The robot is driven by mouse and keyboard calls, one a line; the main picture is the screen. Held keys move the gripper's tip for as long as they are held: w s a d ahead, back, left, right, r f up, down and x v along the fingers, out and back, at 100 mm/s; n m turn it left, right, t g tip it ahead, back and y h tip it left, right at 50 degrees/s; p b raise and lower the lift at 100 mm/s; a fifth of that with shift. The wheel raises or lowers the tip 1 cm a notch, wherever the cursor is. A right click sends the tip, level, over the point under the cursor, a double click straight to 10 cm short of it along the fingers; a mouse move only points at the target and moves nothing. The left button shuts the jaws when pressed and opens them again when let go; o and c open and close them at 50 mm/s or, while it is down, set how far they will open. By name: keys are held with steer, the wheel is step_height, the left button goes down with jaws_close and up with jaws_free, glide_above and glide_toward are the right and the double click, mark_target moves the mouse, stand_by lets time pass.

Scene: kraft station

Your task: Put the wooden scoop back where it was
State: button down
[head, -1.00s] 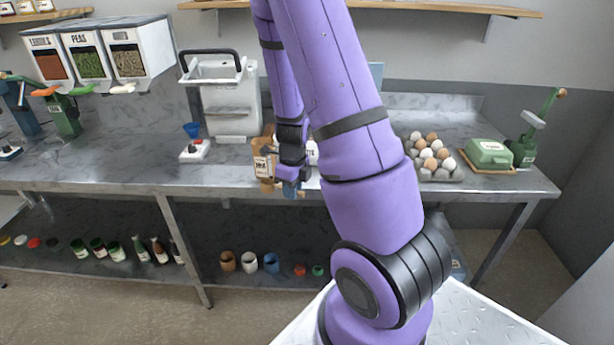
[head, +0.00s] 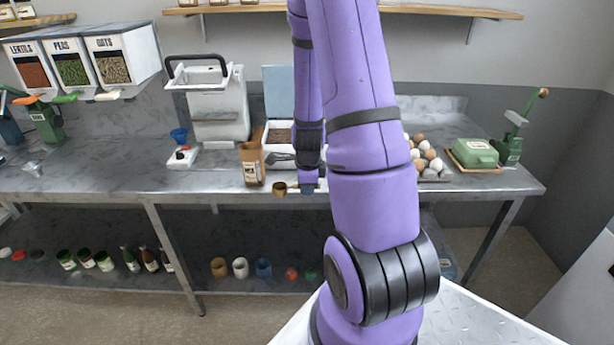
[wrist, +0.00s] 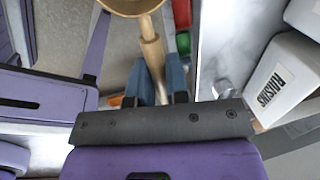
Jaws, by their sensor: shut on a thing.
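The wooden scoop (head: 280,189) shows in the head view at the front edge of the counter, just left of my gripper (head: 308,189). In the wrist view, the blue fingers of my gripper (wrist: 157,82) are shut on the light wooden handle of the scoop (wrist: 151,45). The scoop's round bowl is at the top of that view and is partly cut off. I cannot tell what the bowl holds.
An open white bin (head: 278,133) with a raised blue lid and brown contents stands behind my gripper. A kraft bag (head: 252,164) stands left of it. A white box labelled RAISINS (wrist: 280,80) shows in the wrist view. Eggs (head: 430,154) sit to the right.

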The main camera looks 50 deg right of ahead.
steer(key=w+d, duration=0.2)
steer(key=d, duration=0.2)
steer(key=w+d+f, duration=0.1)
steer(key=w+d, duration=0.1)
steer(key=d, duration=0.2)
steer(key=w+d, duration=0.1)
steer(key=d, duration=0.4)
steer(key=shift+w+d+f, duration=0.1)
steer(key=shift+w+f, duration=0.1)
steer(key=shift+w, duration=0.2)
steer(key=shift+f, duration=1.8)
steer(key=c, duration=1.1)
jaws_free()
